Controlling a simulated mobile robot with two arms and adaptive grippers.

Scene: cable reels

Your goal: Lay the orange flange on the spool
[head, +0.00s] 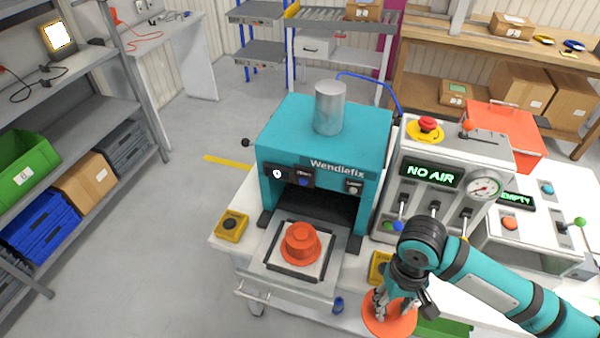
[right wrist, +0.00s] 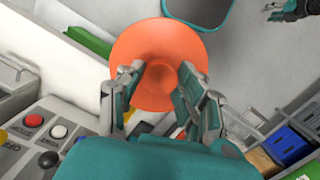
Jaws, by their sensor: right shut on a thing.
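The orange flange (head: 388,318) is a round disc with a raised hub, low in the head view, right of the press drawer. My right gripper (head: 380,303) is shut on it from above; the right wrist view shows the flange (right wrist: 158,50) between the fingers (right wrist: 152,88). The orange spool (head: 300,243) stands on the drawer plate in front of the teal press, apart from the flange. Part of what looks like my left gripper (right wrist: 283,10) shows at the top right corner of the right wrist view, too small to judge its fingers.
The teal press (head: 325,140) stands behind the drawer (head: 285,285), which is pulled out. Yellow button boxes, one at the left (head: 231,226), flank it. A control panel (head: 430,180) reading "NO AIR" is at the right. A green tray (head: 445,328) lies beside the flange.

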